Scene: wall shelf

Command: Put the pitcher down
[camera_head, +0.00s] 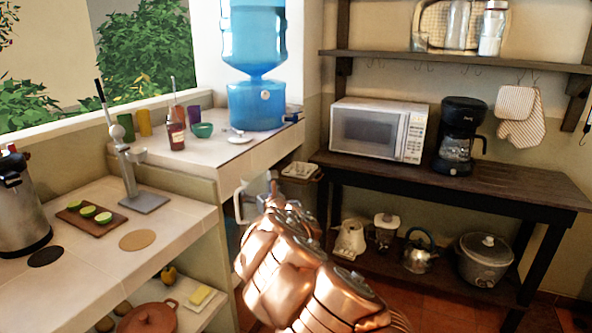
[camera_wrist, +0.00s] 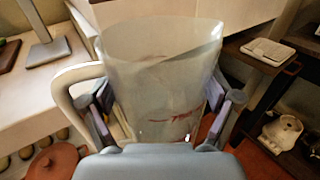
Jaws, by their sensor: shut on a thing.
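The pitcher (camera_wrist: 160,65) is a translucent whitish vessel with a wide rim, faint red marks and a pale handle on its left. In the wrist view it stands between the two fingers of my gripper (camera_wrist: 165,100), which is shut on its sides. The pitcher looks roughly upright and held in the air, in front of the tiled counter edge. In the head view only part of the pitcher (camera_head: 241,203), mainly its pale handle, shows beyond my copper-coloured arm. The arm hides the rest of it and most of the gripper.
The tiled counter (camera_head: 185,215) at left holds a cutting board (camera_head: 90,216) with limes, a lime press (camera_head: 140,185) and round mats. A blue water jug (camera_head: 256,105) stands on the raised counter. A microwave (camera_head: 378,130) and coffee maker (camera_head: 460,135) stand on the dark table (camera_head: 520,185), with bare room at right.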

